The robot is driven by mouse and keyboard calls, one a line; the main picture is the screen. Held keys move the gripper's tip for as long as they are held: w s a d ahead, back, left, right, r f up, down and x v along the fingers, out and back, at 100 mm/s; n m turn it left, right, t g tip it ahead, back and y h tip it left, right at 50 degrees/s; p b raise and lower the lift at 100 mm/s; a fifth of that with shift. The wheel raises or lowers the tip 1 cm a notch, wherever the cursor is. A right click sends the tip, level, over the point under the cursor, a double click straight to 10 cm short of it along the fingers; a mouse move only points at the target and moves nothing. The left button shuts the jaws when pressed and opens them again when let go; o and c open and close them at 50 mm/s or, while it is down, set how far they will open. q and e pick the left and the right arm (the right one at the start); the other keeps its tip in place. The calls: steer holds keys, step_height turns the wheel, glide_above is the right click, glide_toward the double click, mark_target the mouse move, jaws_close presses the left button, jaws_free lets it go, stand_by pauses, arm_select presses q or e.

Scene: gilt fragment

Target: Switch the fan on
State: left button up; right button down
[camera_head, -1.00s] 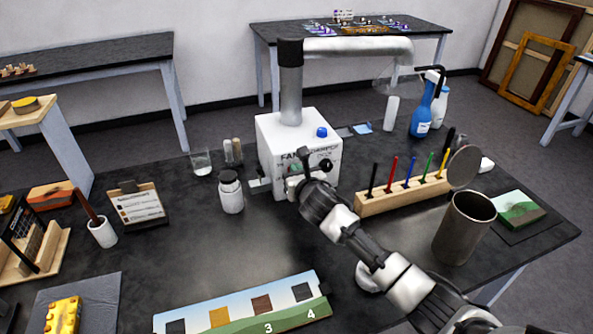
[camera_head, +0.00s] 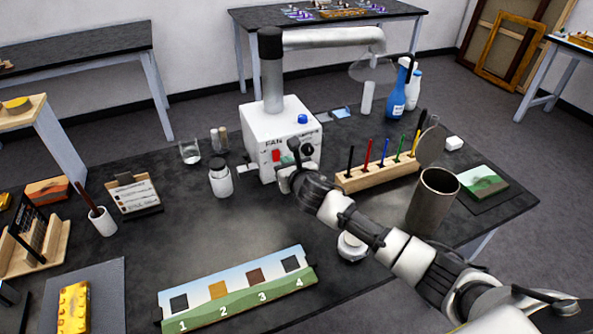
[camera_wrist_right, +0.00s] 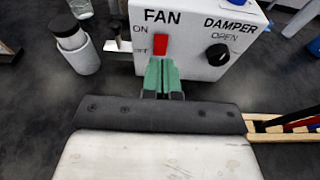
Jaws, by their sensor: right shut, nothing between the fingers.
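The fan unit is a white box (camera_head: 262,128) with a grey pipe on top, standing on the dark table. Its front shows "FAN" with ON above OFF, and a red switch (camera_wrist_right: 161,44) beside those words; the switch also shows in the head view (camera_head: 276,156). I cannot tell which way the switch is tipped. A black damper knob (camera_wrist_right: 217,54) is right of it. My right gripper (camera_wrist_right: 162,72) is shut and empty, its green fingertips just below the switch in the wrist view. I cannot tell if they touch it. My left gripper is out of view.
A white jar with a dark lid (camera_head: 220,178) stands left of the box. A numbered strip (camera_head: 238,288) lies in front. The table between strip and box is mostly clear.

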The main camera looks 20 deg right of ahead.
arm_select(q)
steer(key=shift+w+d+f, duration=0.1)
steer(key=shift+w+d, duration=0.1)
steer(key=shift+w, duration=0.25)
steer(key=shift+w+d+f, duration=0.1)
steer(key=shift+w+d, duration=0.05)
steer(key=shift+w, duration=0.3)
arm_select(e)
steer(key=r+v, duration=0.1)
steer(key=v, duration=0.5)
steer(key=shift+d, duration=0.25)
steer(key=shift+r, duration=0.1)
